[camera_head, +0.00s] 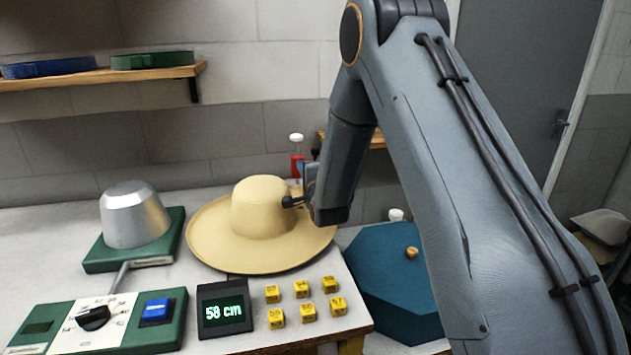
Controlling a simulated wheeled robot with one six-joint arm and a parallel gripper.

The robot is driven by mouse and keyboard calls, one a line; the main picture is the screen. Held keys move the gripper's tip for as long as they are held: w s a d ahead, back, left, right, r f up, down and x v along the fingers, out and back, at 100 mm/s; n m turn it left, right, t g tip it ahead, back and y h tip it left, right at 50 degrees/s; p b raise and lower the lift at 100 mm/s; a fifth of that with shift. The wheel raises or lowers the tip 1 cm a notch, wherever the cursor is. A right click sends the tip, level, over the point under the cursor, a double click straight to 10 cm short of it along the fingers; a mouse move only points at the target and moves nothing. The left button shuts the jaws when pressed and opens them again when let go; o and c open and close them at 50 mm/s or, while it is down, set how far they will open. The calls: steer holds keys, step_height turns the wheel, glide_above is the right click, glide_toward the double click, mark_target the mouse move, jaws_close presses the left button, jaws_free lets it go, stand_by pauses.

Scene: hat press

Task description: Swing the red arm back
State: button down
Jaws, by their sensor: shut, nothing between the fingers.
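A short upright red piece (297,165), which looks like part of the red arm, stands behind the straw hat, with a white knob (296,138) above it. Its lower part is hidden by the hat and my gripper. The wide-brimmed straw hat (222,243) sits on the table. My gripper (290,202) is shut and empty, with its dark fingertips at the right side of the hat's crown, in front of and below the red piece. I cannot tell whether the fingertips touch the hat.
A silver dome (137,214) on a green base stands left. In front are a dial panel (62,335) with a blue button (156,309), a display reading 58 cm (224,308) and several yellow cubes (303,289). A teal octagonal piece (385,265) lies right, near my arm.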

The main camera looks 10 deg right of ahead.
steer(key=shift+w, duration=0.4)
steer(key=shift+w+b, duration=0.1)
steer(key=shift+b, duration=0.2)
